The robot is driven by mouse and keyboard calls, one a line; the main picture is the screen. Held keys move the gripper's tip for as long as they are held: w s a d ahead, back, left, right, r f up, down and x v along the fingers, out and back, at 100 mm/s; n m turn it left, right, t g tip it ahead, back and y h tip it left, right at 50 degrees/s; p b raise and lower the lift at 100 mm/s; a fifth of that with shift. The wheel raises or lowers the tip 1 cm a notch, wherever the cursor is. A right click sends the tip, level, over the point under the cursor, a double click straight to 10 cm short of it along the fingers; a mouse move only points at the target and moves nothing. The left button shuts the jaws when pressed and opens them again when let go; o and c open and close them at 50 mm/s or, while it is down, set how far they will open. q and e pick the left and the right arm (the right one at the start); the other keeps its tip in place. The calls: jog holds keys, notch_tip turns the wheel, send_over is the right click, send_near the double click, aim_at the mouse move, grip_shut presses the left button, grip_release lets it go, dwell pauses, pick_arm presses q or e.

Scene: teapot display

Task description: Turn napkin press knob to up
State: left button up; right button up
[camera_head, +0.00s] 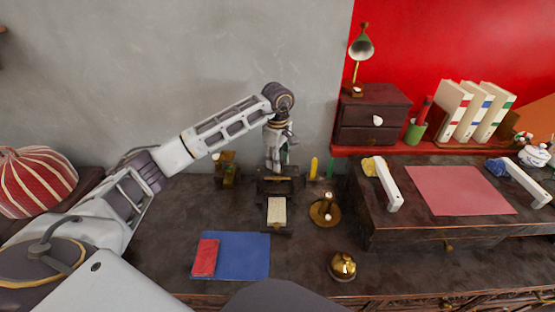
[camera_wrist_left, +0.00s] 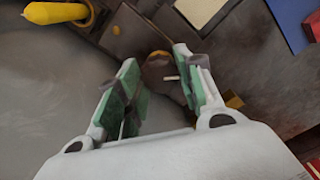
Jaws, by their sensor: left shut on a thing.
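The napkin press (camera_head: 277,187) is a dark block stand on the desk near the wall, with a pale napkin stack (camera_head: 277,210) at its front. My left gripper (camera_head: 277,163) reaches down from above onto the back of the press. In the left wrist view its green-padded fingers (camera_wrist_left: 158,75) stand on either side of a round brown knob (camera_wrist_left: 157,66) with a brass rim and a pale pointer. The gripper is shut on this knob. In the head view the knob is hidden by the gripper. My right gripper is not in view.
A brass candlestick-like stand (camera_head: 324,210) and a yellow stick (camera_head: 314,168) are right of the press. A brass bell (camera_head: 342,266), a blue mat (camera_head: 240,262) and a red booklet (camera_head: 205,258) lie in front. A brass object (camera_head: 226,170) stands left.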

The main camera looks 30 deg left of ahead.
pick_arm(q)
jog(key=shift+n, duration=0.6)
jog(key=shift+n+p, duration=0.5)
jog(key=shift+n, duration=0.1)
jog(key=shift+r+n, duration=0.1)
jog(key=shift+n, duration=0.2)
jog(key=n+p, duration=0.1)
jog(key=n, duration=0.2)
jog(key=shift+n+p, duration=0.5)
jog(key=shift+n, duration=0.9)
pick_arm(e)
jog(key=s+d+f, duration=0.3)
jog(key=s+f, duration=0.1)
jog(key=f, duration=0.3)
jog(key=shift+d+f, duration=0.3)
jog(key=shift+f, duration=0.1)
pick_arm(q)
jog(key=o, duration=1)
jog(key=shift+o, duration=0.2)
